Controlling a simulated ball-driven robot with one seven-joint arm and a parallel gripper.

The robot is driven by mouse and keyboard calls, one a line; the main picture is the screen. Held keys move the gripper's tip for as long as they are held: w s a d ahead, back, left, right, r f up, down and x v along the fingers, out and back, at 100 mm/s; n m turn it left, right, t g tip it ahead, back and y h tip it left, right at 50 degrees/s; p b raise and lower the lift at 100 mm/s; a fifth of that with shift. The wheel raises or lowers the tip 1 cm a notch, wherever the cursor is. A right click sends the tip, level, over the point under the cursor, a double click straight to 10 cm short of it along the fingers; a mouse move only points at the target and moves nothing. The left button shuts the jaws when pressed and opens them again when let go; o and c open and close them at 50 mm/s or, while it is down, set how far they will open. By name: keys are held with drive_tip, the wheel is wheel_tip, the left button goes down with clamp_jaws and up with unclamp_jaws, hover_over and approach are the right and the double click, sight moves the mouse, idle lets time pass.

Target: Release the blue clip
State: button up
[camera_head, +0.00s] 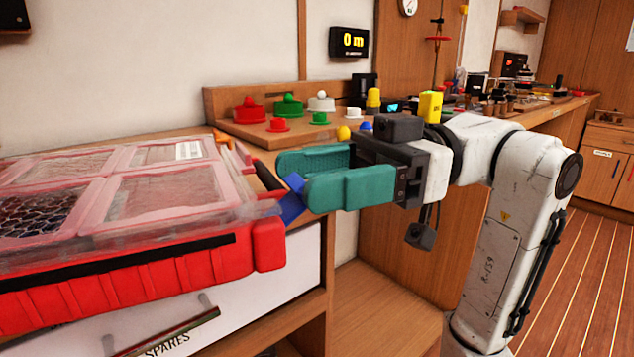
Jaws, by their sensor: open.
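The blue clip (292,198) is at the right end of the red case (120,287), near the case's front right corner. My gripper (294,175) has teal fingers and reaches in from the right. Its jaws are open, with a gap between them. The fingertips are beside the clip, and the near finger covers part of it. I cannot tell whether a finger touches the clip. The case has a clear lid (150,195) with pink-edged compartments, and the lid lies down over it.
The case stands on a wooden cabinet with a white drawer (185,336) marked SPARES. Behind are coloured lidded pots (250,110) on a wooden bench (230,130). A dark display (349,42) hangs on the wall. Wooden floor (590,285) is open at right.

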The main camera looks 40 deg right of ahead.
drive_tip(key=shift+a, duration=0.25)
